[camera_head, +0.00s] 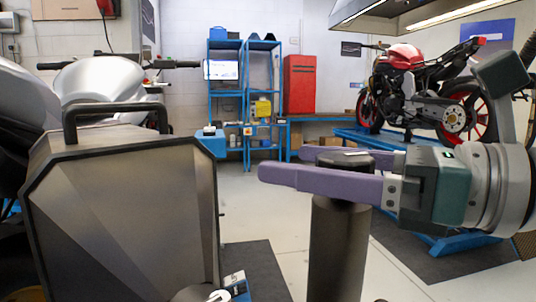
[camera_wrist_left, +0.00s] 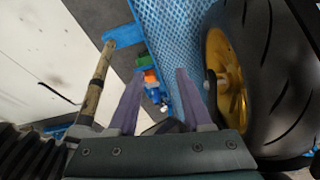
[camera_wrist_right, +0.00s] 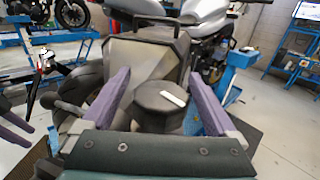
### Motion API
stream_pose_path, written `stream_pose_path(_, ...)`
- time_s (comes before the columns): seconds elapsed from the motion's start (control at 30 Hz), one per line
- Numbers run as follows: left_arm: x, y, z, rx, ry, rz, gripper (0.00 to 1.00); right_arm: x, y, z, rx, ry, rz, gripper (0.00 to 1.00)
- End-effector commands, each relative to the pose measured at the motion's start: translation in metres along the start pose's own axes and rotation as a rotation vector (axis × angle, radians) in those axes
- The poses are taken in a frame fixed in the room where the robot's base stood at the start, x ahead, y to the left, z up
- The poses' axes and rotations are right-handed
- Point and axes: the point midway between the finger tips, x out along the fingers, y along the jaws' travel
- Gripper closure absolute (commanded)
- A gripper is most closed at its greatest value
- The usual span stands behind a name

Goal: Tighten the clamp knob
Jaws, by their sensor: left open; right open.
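The clamp knob (camera_wrist_right: 155,108) is dark and many-sided, with a white bar on top. In the right wrist view it sits between the two purple fingers of my right gripper (camera_wrist_right: 158,76), which is open. In the head view the right gripper (camera_head: 284,163) reaches in from the right. Its fingers pass on the near and far sides of the knob (camera_head: 343,160), at the top of a dark upright post (camera_head: 338,250). The near finger hides part of the knob. Contact cannot be told. My left gripper (camera_wrist_left: 158,73) is open and empty in the left wrist view, outside the head view.
A large dark case (camera_head: 125,215) with a handle stands at the left. A red motorcycle (camera_head: 405,85) stands on a blue lift at the right. Blue shelves (camera_head: 228,100) and a red cabinet (camera_head: 300,83) stand behind. A gold-rimmed wheel (camera_wrist_left: 262,100) is close beside the left gripper.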

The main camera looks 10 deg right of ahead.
Motion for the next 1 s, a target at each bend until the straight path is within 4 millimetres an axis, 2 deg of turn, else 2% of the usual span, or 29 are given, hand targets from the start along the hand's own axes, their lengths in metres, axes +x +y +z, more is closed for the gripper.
stream_pose_path(0.13,0.0003,0.0003,-0.0001,0.0,0.0,0.001,0.5,-0.0001,0.0,-0.0003,0.0,0.0,0.0,0.07)
stream_pose_path(0.87,0.0001,0.0029,-0.0011,-0.008,0.003,0.008,0.5,-0.0005,-0.0001,-0.0002,0.001,0.0,0.0,0.89)
stream_pose_path(0.9,0.0001,0.0028,-0.0012,-0.008,0.003,0.008,0.5,-0.0005,-0.0001,-0.0002,0.001,0.0,0.0,0.92)
stream_pose_path(1.0,-0.0042,0.0026,-0.0025,-0.008,0.003,0.008,0.5,-0.0003,-0.0003,0.0016,0.003,0.0,-0.01,0.92)
